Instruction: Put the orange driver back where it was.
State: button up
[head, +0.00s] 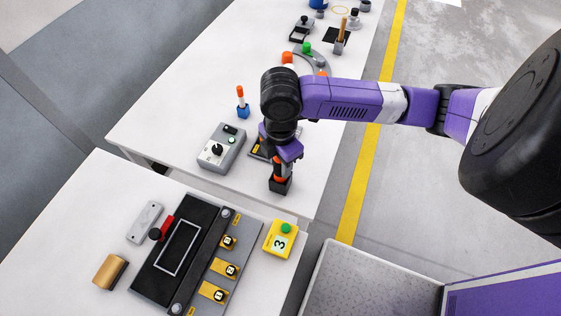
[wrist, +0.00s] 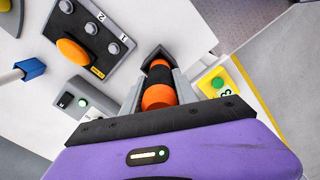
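The orange driver (wrist: 159,96), with a black band around its handle, stands in a small black square holder (head: 280,186) near the right edge of the far table. In the head view only a little of the driver shows below my gripper (head: 281,163). The wrist view shows the driver between the two grey fingers of my gripper (wrist: 158,88), which lie close against its sides. The gripper looks shut on it. The holder's dark rim (wrist: 157,55) shows beyond the driver; its inside and the driver's lower end are hidden.
A dark numbered plate with bolts and an orange knob (wrist: 73,52) lies beside the holder. A grey control box (head: 221,148) and a blue-based orange-topped piece (head: 242,103) stand to the left. The near table holds a yellow box (head: 281,240) and a black fixture (head: 175,255).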

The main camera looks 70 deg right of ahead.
jog(key=o, duration=0.4)
jog(key=shift+c, duration=0.2)
